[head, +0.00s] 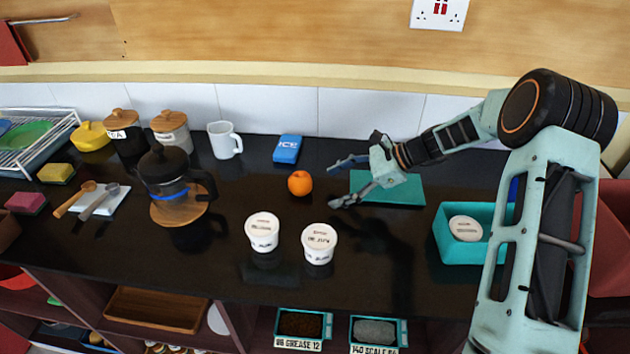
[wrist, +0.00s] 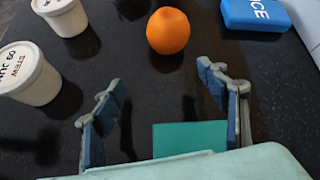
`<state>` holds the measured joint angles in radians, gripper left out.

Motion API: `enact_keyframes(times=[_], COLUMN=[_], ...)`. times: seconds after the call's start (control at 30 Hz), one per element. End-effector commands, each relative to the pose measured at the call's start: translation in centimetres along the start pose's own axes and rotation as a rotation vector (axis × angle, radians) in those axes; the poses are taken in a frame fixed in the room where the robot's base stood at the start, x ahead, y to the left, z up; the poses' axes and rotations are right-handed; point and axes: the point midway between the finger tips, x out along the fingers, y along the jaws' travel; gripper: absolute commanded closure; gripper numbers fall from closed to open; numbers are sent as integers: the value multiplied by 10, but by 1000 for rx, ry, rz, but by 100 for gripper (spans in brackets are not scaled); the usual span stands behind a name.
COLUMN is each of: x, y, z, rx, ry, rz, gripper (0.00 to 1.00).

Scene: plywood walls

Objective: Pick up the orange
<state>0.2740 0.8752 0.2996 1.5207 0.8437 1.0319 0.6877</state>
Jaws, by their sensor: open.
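The orange (head: 300,183) sits on the black countertop near the middle in the head view. It also shows at the top middle of the wrist view (wrist: 168,31), beyond my fingertips and roughly between their lines. My gripper (head: 339,183) is open and empty, to the right of the orange, with its fingers pointing left toward it. In the wrist view my gripper (wrist: 155,85) shows both fingers spread wide with bare counter between them. The fingers do not touch the orange.
Two white tubs (head: 262,231) (head: 319,243) stand in front of the orange. A blue ICE pack (head: 287,149) lies behind it. A teal mat (head: 410,189) is under my gripper. A cafetiere (head: 165,172) stands left, and a teal bin (head: 450,250) right.

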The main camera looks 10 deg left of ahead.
Motion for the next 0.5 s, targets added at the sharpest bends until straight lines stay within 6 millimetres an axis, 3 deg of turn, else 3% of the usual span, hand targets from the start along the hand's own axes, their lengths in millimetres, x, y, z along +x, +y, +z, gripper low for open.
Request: enact_keyframes(times=[0.2,0.37,0.5], x=[2,6,25], y=[-11,-14,-15], z=[15,21,27], rx=[146,167,165], ry=[-216,-254,-252], rz=[-56,-65,-61], gripper=[33,33,33])
